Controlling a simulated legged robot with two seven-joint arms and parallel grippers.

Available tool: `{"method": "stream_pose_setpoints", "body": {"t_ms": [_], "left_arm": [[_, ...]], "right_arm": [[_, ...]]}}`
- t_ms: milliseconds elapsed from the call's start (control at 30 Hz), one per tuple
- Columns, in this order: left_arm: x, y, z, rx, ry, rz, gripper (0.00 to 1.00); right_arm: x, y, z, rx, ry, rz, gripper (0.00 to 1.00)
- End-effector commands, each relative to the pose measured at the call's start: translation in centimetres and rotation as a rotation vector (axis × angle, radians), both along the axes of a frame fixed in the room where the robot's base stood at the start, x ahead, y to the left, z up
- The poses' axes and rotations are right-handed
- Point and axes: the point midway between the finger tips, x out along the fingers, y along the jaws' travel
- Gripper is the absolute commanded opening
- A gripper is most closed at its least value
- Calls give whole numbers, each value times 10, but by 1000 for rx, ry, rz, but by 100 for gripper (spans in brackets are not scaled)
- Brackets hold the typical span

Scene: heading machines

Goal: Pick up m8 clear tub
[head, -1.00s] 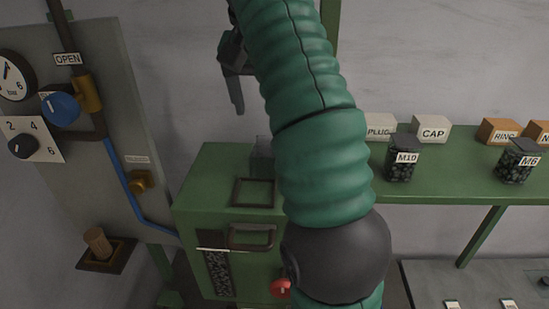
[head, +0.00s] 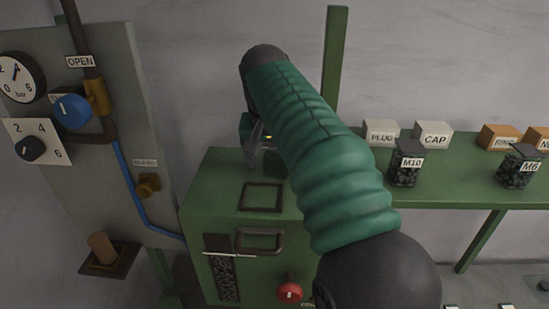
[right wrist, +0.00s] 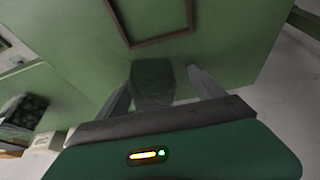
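The clear tub (right wrist: 152,84) stands on top of the green machine (head: 225,185); in the right wrist view it looks dark, greenish and see-through, and no label on it can be read. My right gripper (right wrist: 163,72) is over the machine top, with one finger on each side of the tub. Gaps show between the tub and the fingers, wider on the right. In the head view my right gripper (head: 262,150) is small and partly hidden by my arm, and the tub is mostly covered. My left gripper is not in view.
A square frame (head: 262,184) lies on the machine top. A green shelf (head: 440,190) at right holds an M10 tub (head: 406,165), an M6 tub (head: 519,168) and labelled boxes. A grey panel (head: 120,80) with gauge and knobs stands at left.

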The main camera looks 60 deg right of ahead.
Motion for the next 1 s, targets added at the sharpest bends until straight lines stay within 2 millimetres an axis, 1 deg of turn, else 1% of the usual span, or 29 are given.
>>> {"method": "stream_pose_setpoints", "body": {"t_ms": [67, 100, 467, 667, 700, 1000], "left_arm": [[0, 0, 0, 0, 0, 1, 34], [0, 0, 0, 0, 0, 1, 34], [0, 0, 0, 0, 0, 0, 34], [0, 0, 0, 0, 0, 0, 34], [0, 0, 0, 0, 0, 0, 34], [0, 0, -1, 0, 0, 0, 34]], "right_arm": [[1, 1, 1, 0, -2, 2, 76], [1, 0, 0, 0, -3, 2, 75], [-1, -8, -1, 4, -2, 1, 28], [0, -6, -2, 4, 0, 1, 1], [0, -6, -2, 5, 0, 1, 0], [1, -5, -3, 8, 2, 2, 0]]}}
